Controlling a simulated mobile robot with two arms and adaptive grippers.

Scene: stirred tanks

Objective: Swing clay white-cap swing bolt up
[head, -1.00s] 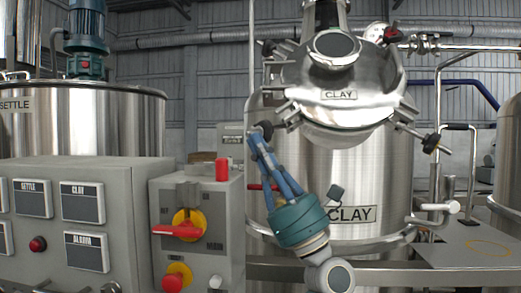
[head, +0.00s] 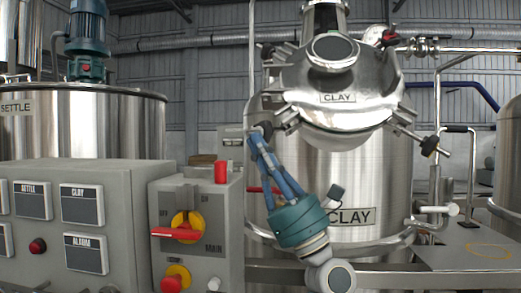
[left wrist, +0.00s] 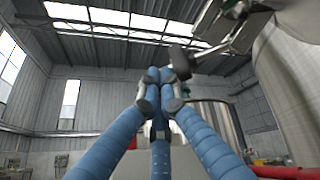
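The CLAY tank (head: 352,160) has a tilted steel lid (head: 350,112) with several swing bolts round its rim. My left gripper (head: 257,133) reaches up from below at the lid's left side. Its blue fingers are drawn together at the tips. A swing bolt with a dark knob (head: 266,130) is right at the fingertips; touching or not, I cannot tell. In the left wrist view the gripper's fingertips (left wrist: 160,88) meet, with a dark knob (left wrist: 181,63) on a metal rod just beyond them. I cannot make out a white cap. My right gripper is out of view.
A grey control cabinet (head: 130,222) with a red switch handle (head: 176,234) stands to the left, before the SETTLE tank (head: 80,125). Another swing bolt's black knob (head: 429,146) sticks out at the lid's right. Pipes (head: 440,110) run on the right.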

